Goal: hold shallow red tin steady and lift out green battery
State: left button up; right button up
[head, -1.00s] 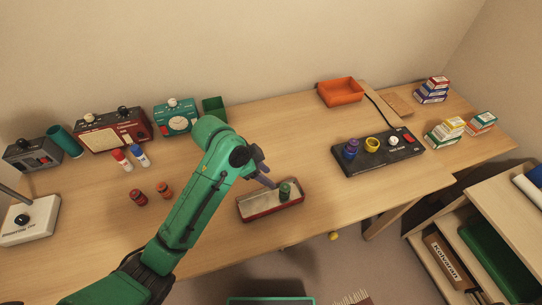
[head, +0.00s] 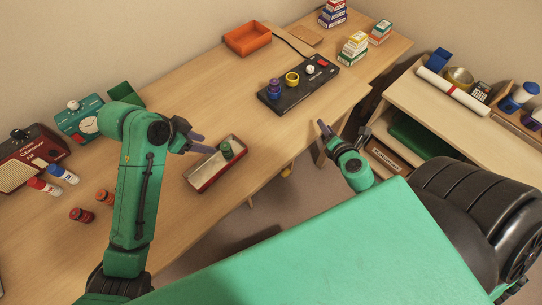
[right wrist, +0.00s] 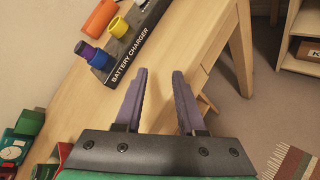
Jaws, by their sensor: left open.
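The shallow red tin (head: 206,171) lies on the wooden desk near its front edge, with a pale inside. My right gripper (head: 343,133) is open and empty, out past the desk's front edge and right of the tin. In the right wrist view its two fingers (right wrist: 155,75) are spread with nothing between them.
An orange tray (head: 247,40) is at the back.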

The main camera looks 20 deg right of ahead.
aim_at(239, 140)
jog(key=a+r+n+y, duration=0.1)
jog(key=a+n, duration=0.2)
jog(key=a, duration=0.1)
jog(key=a+r+n+y, duration=0.1)
jog(key=a+n+y, duration=0.1)
jog(key=a+n, duration=0.1)
jog(key=a+r+n+y, duration=0.1)
jog(key=a+n, duration=0.1)
jog(key=a, duration=0.3)
jog(key=shift+s+a+n+t+y, duration=0.2)
jog(key=shift+n+t+y, duration=0.1)
jog(key=shift+n+y, duration=0.1)
jog(key=s+a+n+y, duration=0.1)
jog(key=a+n, duration=0.1)
jog(key=a, duration=0.1)
jog(key=s+a+r+n+y, duration=0.1)
jog(key=a+n, duration=0.1)
jog(key=s+a+n+y, duration=0.1)
jog(key=a+n, duration=0.1)
jog(key=a, duration=0.1)
jog(key=shift+s+a+r+n+g, duration=0.2)
jog(key=shift+s+a+n+g, duration=0.1)
jog(key=shift+a+n+g, duration=0.1)
jog(key=shift+w+a+f, duration=0.1)
jog(key=shift+a, duration=0.05)
jog(key=x, duration=1.4)
jog(key=shift+w+a, duration=0.1)
jog(key=shift+a, duration=0.1)
grip_shut()
